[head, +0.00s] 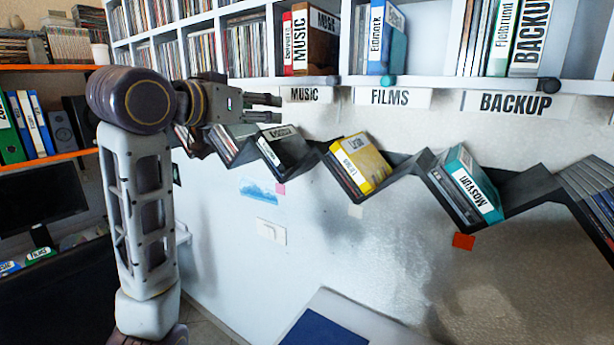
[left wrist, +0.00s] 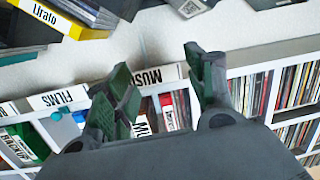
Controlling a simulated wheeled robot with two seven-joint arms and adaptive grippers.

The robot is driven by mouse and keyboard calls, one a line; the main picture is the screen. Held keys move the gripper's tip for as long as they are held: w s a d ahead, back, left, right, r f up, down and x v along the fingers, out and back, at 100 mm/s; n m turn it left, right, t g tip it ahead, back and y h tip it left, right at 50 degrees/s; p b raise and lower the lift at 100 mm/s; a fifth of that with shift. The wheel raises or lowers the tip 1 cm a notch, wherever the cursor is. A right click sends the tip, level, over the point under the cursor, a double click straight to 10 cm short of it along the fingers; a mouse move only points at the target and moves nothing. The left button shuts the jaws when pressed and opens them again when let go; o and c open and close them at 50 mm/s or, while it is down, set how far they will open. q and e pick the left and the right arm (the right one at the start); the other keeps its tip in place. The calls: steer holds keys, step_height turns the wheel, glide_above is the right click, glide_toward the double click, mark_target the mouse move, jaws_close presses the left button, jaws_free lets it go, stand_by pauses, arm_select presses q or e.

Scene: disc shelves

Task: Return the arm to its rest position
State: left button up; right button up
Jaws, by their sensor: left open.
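My left arm rises at the left of the head view. Its left gripper (head: 262,108) points right, in front of the white shelf unit and just above the zigzag rack. The two fingers are apart with nothing between them. In the left wrist view, the open left gripper (left wrist: 160,70) shows the white wall and the MUSIC label (left wrist: 155,76) beyond its fingers. The rest position itself is not marked in any view. My right gripper is not in view.
A black zigzag rack (head: 518,192) on the wall holds a yellow case (head: 362,162), a teal case (head: 470,182) and dark cases. White shelves above (head: 440,84) hold binders over the MUSIC, FILMS and BACKUP labels. Orange shelves (head: 45,68) stand at left, above a dark monitor (head: 45,205).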

arm_select(q)
steer(key=a+f+n+g+y, duration=0.1)
steer(key=a+f+g+y, duration=0.15)
steer(key=f, duration=1.55)
steer(key=a+f+n+g+y, duration=0.2)
steer(key=a+f, duration=0.2)
steer(key=f, duration=1.4)
steer(key=s+a+f+g+y, duration=0.2)
steer(key=s+a+f+g, duration=0.1)
steer(key=s+f, duration=1.05)
steer(key=s+a+f+g+y, duration=0.1)
steer(key=s+a+f+g, duration=0.2)
steer(key=s+f, duration=1)
step_height(320, 180, down, 34)
steer(key=s+g, duration=0.2)
steer(key=s+a+f, duration=0.2)
steer(key=s+f, duration=0.8)
steer(key=s, duration=0.1)
steer(key=s+a+f, duration=0.2)
steer(key=s+f, duration=0.7)
steer(key=s, duration=0.2)
steer(key=shift+s+a+f+g, duration=0.15)
steer(key=shift+a+f+g, duration=0.1)
steer(key=shift+f+g, duration=0.1)
